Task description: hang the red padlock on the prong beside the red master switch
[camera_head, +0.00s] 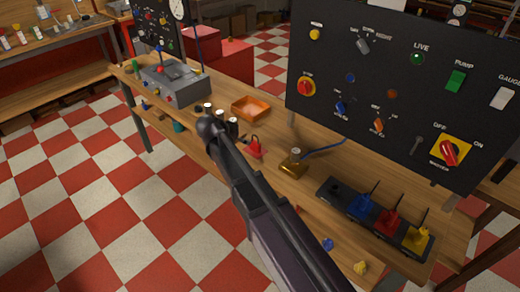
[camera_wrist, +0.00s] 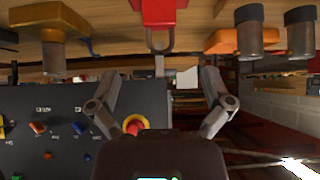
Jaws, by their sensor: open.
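The red padlock (camera_head: 254,148) lies on the workbench, near its front edge, left of a brass block. In the wrist view, which is upside down, the red padlock (camera_wrist: 165,12) shows at the top with its shackle pointing down the picture. My gripper (camera_wrist: 158,78) is open and empty; the padlock is beyond its fingertips, roughly centred between them. In the head view my arm's dark end covers the gripper. The red master switch (camera_head: 449,153) is on a yellow plate at the panel's lower right. A small grey prong (camera_head: 416,144) sticks out to its left.
The black panel (camera_head: 385,65) stands at the bench's right. The brass block (camera_head: 293,164), an orange tray (camera_head: 251,108) and several dark cylinders (camera_head: 233,128) are near the padlock. A black rack (camera_head: 375,219) with blue, red and yellow pieces lies front right. A grey box (camera_head: 174,82) stands left.

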